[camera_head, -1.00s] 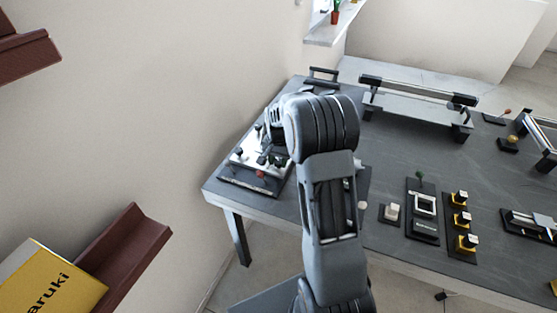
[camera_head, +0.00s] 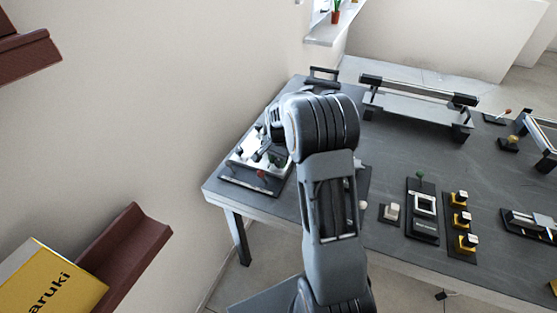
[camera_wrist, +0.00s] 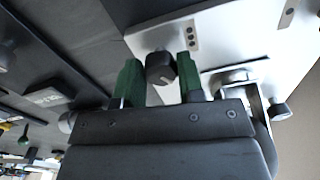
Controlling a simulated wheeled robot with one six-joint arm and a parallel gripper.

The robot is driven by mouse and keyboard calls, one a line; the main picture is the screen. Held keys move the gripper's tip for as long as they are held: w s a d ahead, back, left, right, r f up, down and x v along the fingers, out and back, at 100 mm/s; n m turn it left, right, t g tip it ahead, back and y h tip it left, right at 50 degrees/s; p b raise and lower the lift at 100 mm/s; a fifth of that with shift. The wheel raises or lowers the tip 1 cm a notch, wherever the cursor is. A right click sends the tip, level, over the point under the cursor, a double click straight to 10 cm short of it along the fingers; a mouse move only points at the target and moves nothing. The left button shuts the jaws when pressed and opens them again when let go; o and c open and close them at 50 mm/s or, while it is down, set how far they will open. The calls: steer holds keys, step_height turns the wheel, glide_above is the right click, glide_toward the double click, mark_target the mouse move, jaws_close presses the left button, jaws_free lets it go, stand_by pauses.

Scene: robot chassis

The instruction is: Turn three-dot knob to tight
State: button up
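The dark round knob (camera_wrist: 160,68), with a white pointer line, stands on a light panel (camera_wrist: 232,40) in the wrist view. Three small dark dots (camera_wrist: 192,38) mark the panel beside it. My gripper (camera_wrist: 159,75) has its two green fingers on either side of this knob. The finger gap is only slightly wider than the knob, and I see no clear contact. In the head view, the panel (camera_head: 246,150) sits at the table's left end, and my arm hides most of the knob area.
Another dark knob (camera_wrist: 279,112) and a metal handle (camera_wrist: 232,76) are right of the fingers in the wrist view. A red-topped control (camera_head: 261,174) is at the panel's front edge. The dark table (camera_head: 400,150) carries several other devices to the right.

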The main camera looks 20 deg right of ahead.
mark_target(278, 161)
steer(key=o, duration=0.5)
steer(key=shift+c, duration=0.2)
step_height(278, 161, up, 14)
stand_by(0.4)
stand_by(0.4)
